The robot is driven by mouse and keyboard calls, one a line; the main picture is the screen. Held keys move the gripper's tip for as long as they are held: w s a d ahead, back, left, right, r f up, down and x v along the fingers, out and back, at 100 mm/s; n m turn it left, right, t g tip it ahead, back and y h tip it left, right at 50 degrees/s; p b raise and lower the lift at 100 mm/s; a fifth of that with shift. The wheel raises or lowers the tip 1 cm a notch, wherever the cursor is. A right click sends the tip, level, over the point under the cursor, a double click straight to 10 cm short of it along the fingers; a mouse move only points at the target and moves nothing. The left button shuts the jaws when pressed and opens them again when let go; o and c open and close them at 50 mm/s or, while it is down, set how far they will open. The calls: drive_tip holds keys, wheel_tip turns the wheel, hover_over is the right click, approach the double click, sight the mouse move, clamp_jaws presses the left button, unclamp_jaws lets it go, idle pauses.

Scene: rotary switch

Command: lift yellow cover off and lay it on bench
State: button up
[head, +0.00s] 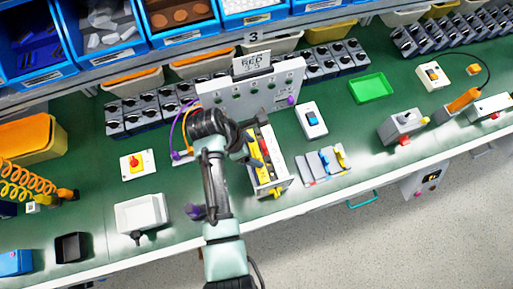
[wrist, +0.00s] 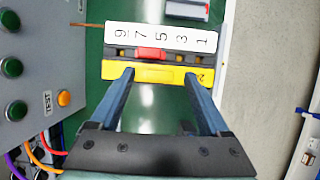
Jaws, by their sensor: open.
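A yellow bar-shaped piece (wrist: 158,75), which looks like the yellow cover, lies across the wrist view with a black "2" at its right end. Beyond it are a red piece (wrist: 150,54) and a white plate (wrist: 160,38) numbered 9 to 1. My gripper (wrist: 158,77) is open, its two fingertips apart and overlapping the near edge of the yellow piece. Its ends reach past both fingers; contact cannot be told. In the head view, yellow also shows on the white-sided unit (head: 281,184) right of my wrist, and my arm hides part of it.
A grey test panel (head: 215,92) with green buttons stands close behind and left of the unit. Orange and purple cables (wrist: 38,150) hang near it. A blue switch box (head: 311,120) and a grey block with blue and yellow parts (head: 322,165) stand right. Green bench (head: 352,128) shows between items.

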drive_tip(key=shift+d+f, duration=0.2)
drive_tip(key=shift+f, duration=0.25)
clamp_jaws()
drive_tip(key=shift+r, duration=0.1)
wheel_tip(320, 180, up, 10)
wheel_tip(320, 180, up, 5)
drive_tip(key=p, duration=0.6)
hover_over(254, 152)
drive_tip(key=shift+s, duration=0.2)
idle(0.6)
